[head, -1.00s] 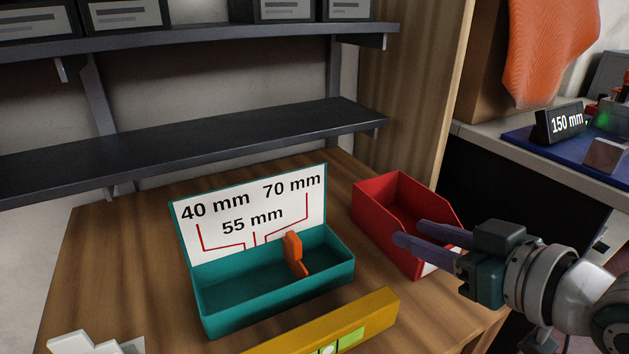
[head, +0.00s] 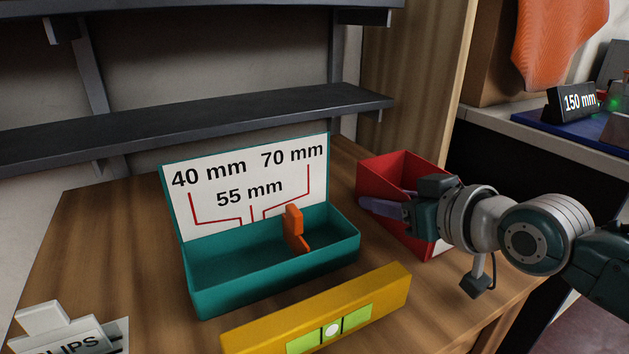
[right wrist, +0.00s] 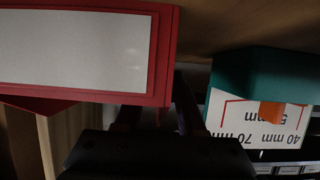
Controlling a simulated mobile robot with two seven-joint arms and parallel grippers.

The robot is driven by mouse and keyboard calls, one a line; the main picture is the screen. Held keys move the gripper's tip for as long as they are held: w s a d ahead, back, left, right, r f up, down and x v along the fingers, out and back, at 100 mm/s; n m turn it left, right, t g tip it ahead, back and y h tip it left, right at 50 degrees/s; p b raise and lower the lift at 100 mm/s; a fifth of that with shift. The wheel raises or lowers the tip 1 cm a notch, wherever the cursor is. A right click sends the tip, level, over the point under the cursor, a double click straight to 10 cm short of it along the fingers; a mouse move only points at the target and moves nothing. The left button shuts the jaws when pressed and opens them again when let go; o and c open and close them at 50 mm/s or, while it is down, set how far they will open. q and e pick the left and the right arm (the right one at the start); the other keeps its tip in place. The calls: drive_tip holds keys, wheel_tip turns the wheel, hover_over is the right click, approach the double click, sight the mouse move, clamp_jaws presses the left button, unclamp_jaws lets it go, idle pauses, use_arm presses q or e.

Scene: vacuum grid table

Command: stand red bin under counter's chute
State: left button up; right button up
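The red bin (head: 392,172) stands on the wooden table, right of the teal box. In the right wrist view the red bin (right wrist: 165,60) fills the upper left, with its pale label panel facing the camera. My right gripper (head: 392,200) is at the bin's near left side, with purple fingers apart. One finger is outside the left wall and the other appears to be inside it. In the right wrist view the gripper's fingers (right wrist: 157,110) show a gap, with the bin's edge between them. My left gripper is out of view. I see no chute.
The teal box (head: 275,278) with an orange divider (head: 293,228) stands left of the bin. A yellow level (head: 375,298) lies in front. A dark shelf (head: 200,130) runs behind.

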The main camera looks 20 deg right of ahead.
clamp_jaws()
idle(1.4)
